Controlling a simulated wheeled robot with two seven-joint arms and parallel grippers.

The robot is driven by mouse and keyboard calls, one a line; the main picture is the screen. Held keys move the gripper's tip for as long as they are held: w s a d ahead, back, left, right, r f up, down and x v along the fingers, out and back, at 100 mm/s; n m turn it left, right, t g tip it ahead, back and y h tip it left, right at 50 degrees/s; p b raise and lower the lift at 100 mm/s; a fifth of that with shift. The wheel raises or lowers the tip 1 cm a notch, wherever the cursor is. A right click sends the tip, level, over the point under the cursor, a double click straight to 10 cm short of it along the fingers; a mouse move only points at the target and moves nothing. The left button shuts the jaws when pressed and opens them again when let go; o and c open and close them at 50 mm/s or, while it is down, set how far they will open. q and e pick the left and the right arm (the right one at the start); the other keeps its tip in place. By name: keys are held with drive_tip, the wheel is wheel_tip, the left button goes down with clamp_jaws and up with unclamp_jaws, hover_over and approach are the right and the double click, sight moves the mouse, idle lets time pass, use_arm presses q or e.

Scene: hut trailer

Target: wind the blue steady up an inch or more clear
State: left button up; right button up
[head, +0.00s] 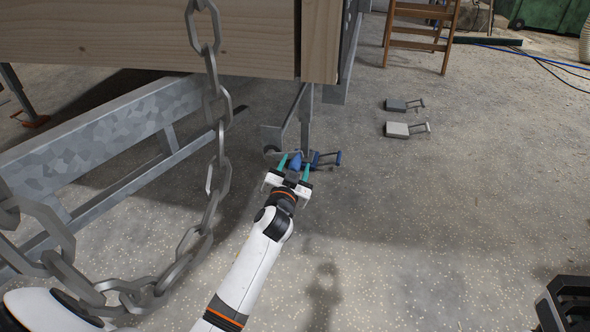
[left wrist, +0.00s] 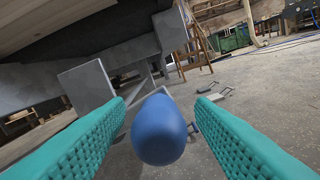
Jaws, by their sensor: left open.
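The steady's steel leg (head: 306,112) comes down from under the hut's corner in the head view. At its lower end is a blue part (head: 327,158) low at the floor; whether it touches the floor I cannot tell. A rounded blue knob (head: 295,161) sits just left of it. In the left wrist view the knob (left wrist: 160,130) looks egg-shaped and lies between my teal fingers, with a gap on both sides. My left gripper (head: 294,167) is open around the knob. Its fingers hide part of the steady. My right gripper does not show.
A heavy chain (head: 217,105) hangs left of my left arm, by a galvanised frame (head: 100,135). Two grey blocks with handles (head: 396,105) (head: 397,129) lie to the right. A wooden ladder (head: 418,30) stands behind. A dark object (head: 568,302) fills the lower right corner. The floor between is clear.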

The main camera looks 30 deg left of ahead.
use_arm(q)
drive_tip(key=shift+w+a, duration=0.1)
drive_tip(key=shift+w, duration=0.25)
drive_tip(key=shift+c, duration=0.4)
clamp_jaws()
drive_tip(key=shift+r, duration=0.1)
